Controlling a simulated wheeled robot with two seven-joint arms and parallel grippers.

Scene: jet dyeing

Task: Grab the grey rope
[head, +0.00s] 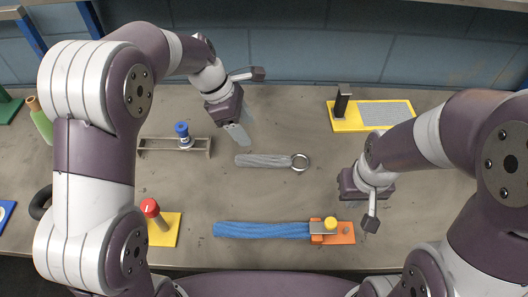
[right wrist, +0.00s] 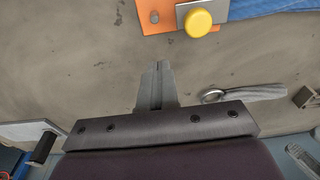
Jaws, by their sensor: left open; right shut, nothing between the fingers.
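The grey rope (head: 264,161) lies on the table near its middle, a short bundle with a metal ring (head: 300,162) at its right end. It also shows in the right wrist view (right wrist: 255,92), to the right of my fingers, with its ring towards them. My left gripper (head: 238,134) is open and empty, above and left of the rope in the head view, apart from it. My right gripper (right wrist: 157,85) is shut and empty. In the head view it (head: 352,203) is right of and below the ring, its fingertips partly hidden.
A blue rope (head: 262,230) is joined to an orange plate (head: 342,236) with a yellow knob near the front. A metal rack (head: 175,150) with a blue-capped item stands left. A yellow plate (head: 345,117) is at the back right. A red-topped post (head: 157,215) stands front left.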

